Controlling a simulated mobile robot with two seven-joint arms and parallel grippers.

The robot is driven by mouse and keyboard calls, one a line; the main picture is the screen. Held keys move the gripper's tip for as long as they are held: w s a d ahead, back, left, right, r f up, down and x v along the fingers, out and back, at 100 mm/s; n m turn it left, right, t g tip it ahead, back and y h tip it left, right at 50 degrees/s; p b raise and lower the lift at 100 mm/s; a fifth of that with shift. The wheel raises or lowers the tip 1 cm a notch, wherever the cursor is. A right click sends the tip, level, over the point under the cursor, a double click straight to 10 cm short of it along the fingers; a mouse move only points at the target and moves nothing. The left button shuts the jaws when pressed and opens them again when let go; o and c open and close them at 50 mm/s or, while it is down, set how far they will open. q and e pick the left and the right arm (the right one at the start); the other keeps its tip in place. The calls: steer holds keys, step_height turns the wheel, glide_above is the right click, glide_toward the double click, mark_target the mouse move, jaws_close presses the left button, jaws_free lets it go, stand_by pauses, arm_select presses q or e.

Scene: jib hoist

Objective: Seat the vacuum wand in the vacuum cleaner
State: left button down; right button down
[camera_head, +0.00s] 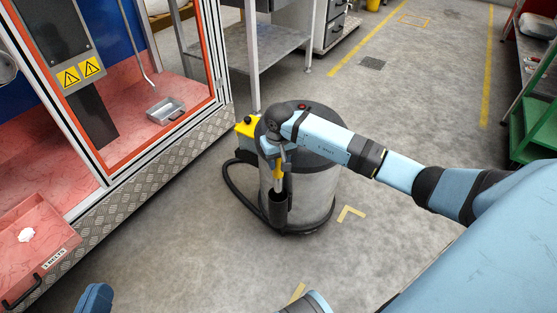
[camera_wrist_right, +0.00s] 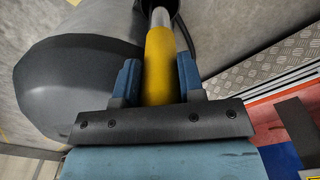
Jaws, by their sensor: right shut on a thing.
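The vacuum cleaner (camera_head: 313,190) is a grey drum with a dark lid, standing on the floor. A black tubular holder (camera_head: 279,210) is on its near side. The vacuum wand (camera_head: 278,172) has a yellow grip and a silver tube and stands nearly upright over the holder. The tube's lower end appears inside the holder's mouth; its depth is hidden. My right gripper (camera_head: 277,150) is shut on the wand's yellow grip (camera_wrist_right: 158,65), with a blue finger on each side in the right wrist view. Only a dark blue tip of my left gripper (camera_head: 95,299) seems to show.
A black hose (camera_head: 233,190) curves along the floor left of the drum, near a yellow box (camera_head: 246,127). A red-framed booth (camera_head: 130,150) stands at left and a metal table (camera_head: 270,42) behind. Floor at right and in front is clear.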

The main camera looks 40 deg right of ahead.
steer(key=shift+f+b, duration=1.1)
steer(key=shift+f, duration=0.4)
stand_by(0.9)
steer(key=shift+c, duration=2)
jaws_free()
steer(key=shift+d+r+p, duration=0.1)
steer(key=shift+r+p, duration=0.5)
steer(key=shift+r, duration=0.25)
steer(key=shift+r+p, duration=1.6)
steer(key=shift+r, duration=1.05)
